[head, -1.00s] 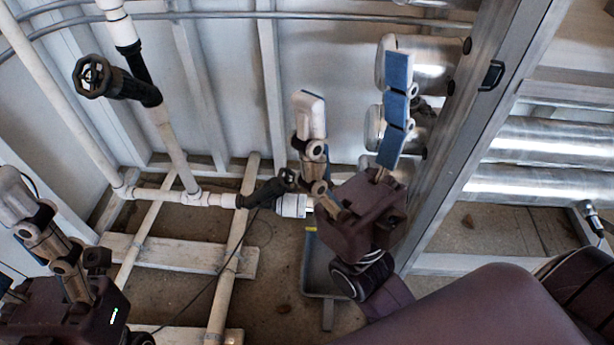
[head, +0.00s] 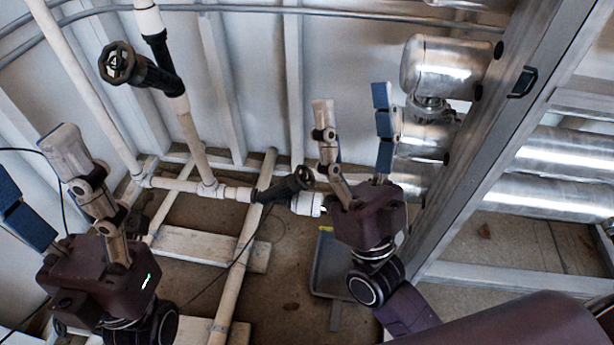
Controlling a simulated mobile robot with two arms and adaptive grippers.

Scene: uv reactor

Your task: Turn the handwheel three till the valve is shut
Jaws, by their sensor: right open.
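Two black handwheels show, and I cannot read a number on either. One handwheel (head: 117,63) sits on a black valve on the upright white pipe at the upper left. The other handwheel (head: 304,177) sits on a black valve on the low horizontal pipe, partly edge-on. My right gripper (head: 353,106) is open and empty, fingers pointing up, just right of the low handwheel in the picture; I see no contact. My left gripper (head: 42,172) is open and empty at the lower left, below the upper handwheel in the picture and apart from it.
Shiny metal cylinders (head: 440,68) stand behind my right gripper, beside a grey metal frame post (head: 480,140). White pipes (head: 186,130) run along the ribbed wall. A grey tray-like piece (head: 330,265) lies on the floor below my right gripper. A thin cable crosses the floor.

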